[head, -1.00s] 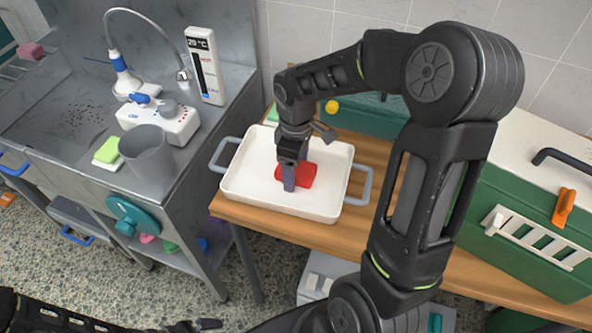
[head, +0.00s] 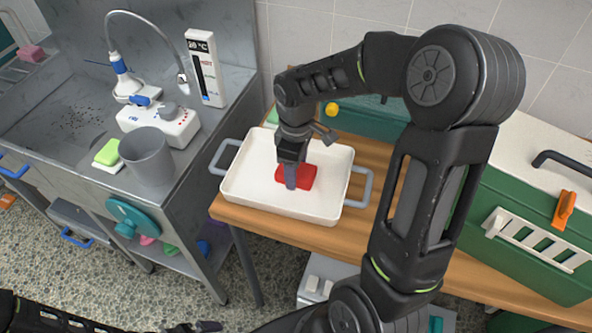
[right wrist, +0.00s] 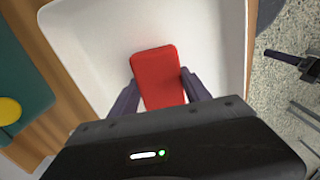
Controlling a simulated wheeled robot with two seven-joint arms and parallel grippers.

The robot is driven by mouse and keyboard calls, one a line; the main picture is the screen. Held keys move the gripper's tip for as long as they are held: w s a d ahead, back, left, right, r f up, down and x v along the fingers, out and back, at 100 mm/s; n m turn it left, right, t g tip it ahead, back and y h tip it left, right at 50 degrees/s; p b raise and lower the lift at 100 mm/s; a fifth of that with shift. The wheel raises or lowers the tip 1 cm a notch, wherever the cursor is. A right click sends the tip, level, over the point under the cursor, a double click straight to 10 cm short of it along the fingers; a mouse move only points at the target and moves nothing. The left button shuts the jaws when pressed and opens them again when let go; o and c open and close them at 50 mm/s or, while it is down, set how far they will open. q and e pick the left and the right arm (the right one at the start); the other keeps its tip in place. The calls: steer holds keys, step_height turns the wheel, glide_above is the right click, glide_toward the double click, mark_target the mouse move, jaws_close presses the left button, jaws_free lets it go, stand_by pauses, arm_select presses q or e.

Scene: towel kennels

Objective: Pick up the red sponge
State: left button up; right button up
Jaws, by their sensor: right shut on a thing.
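The red sponge (head: 308,176) is in the white tray (head: 253,196) on the wooden table. In the right wrist view the sponge (right wrist: 157,73) lies between the two fingers of my right gripper (right wrist: 158,92), which is shut on it. In the head view my right gripper (head: 291,178) points down into the tray and partly covers the sponge. I cannot tell whether the sponge touches the tray floor. My left gripper (head: 207,326) shows small and dark at the bottom edge of the head view, and its jaws are unclear.
The tray has grey handles at both ends. A green case (head: 530,225) stands on the table at the right. At the left, a metal sink counter holds a grey cup (head: 147,158), a green-and-white sponge (head: 108,153) and a white faucet unit (head: 160,122).

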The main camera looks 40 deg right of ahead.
step_height(320, 180, up, 10)
steer(key=shift+f+b, duration=0.1)
steer(key=shift+b, duration=0.3)
stand_by(0.8)
steer(key=shift+m, duration=0.6)
steer(key=w+a+r+m, duration=0.25)
steer(key=w+m, duration=0.35)
steer(key=w, duration=0.3)
steer(key=w+a+f, duration=0.4)
steer(key=w+a, duration=0.1)
steer(key=a, duration=0.5)
steer(key=shift+w+f, duration=0.2)
steer(key=shift+f, duration=0.1)
